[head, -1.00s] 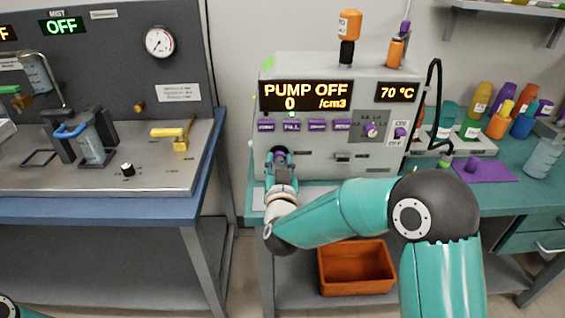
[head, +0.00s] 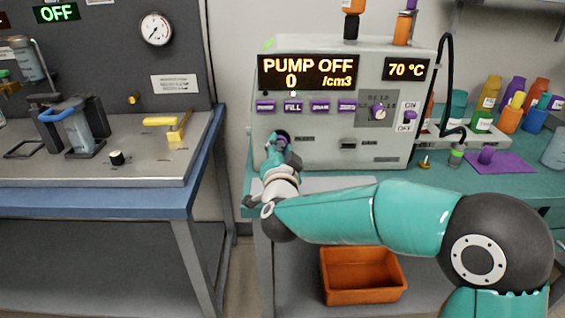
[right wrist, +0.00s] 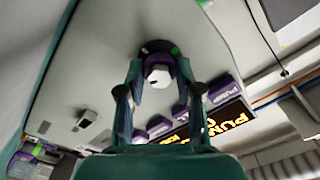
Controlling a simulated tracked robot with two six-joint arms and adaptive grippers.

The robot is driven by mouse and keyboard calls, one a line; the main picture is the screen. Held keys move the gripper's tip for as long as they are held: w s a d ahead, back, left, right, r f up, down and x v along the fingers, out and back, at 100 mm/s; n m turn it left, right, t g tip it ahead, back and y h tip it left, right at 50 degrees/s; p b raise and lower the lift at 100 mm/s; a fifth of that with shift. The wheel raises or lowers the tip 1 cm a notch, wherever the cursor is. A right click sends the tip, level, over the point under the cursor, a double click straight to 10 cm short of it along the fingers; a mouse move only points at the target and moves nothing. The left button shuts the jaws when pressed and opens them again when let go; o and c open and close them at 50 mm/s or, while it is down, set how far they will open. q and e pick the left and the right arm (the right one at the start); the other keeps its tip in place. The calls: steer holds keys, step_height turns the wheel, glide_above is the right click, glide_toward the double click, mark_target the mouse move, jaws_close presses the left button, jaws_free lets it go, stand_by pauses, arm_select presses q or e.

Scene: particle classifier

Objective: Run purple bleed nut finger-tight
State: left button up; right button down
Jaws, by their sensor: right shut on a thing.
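The purple bleed nut (right wrist: 157,60) sits at the front of the grey pump machine, with a pale centre facing the right wrist camera and a dark round fitting (right wrist: 156,46) behind it. My right gripper (right wrist: 158,76) is shut on the nut, one finger on each side. In the head view the right gripper (head: 280,142) is at the lower left of the machine's front (head: 330,148), and its fingers mostly hide the nut. How far the nut is threaded cannot be told. My left gripper is not in view.
The machine's display (head: 307,72) reads PUMP OFF, 0 /cm3. Purple buttons (head: 293,106) lie just above the right gripper. An orange bin (head: 362,290) is below. A purple mat (head: 502,163) and several bottles stand right. A blue-edged bench (head: 100,205) stands left.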

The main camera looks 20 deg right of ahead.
steer(key=m+b, duration=0.5)
steer(key=f+m+b, duration=0.1)
steer(key=m+b, duration=0.1)
steer(key=shift+d, duration=0.1)
steer(key=m+b, duration=0.3)
steer(key=m, duration=0.1)
steer(key=shift+r+m+b, duration=0.1)
steer(key=shift+m+b, duration=1)
steer(key=shift+m, duration=0.3)
steer(key=c, duration=0.8)
jaws_free()
steer(key=shift+r, duration=0.1)
steer(key=shift+o, duration=0.2)
steer(key=shift+r, duration=0.1)
steer(key=shift+s, duration=0.15)
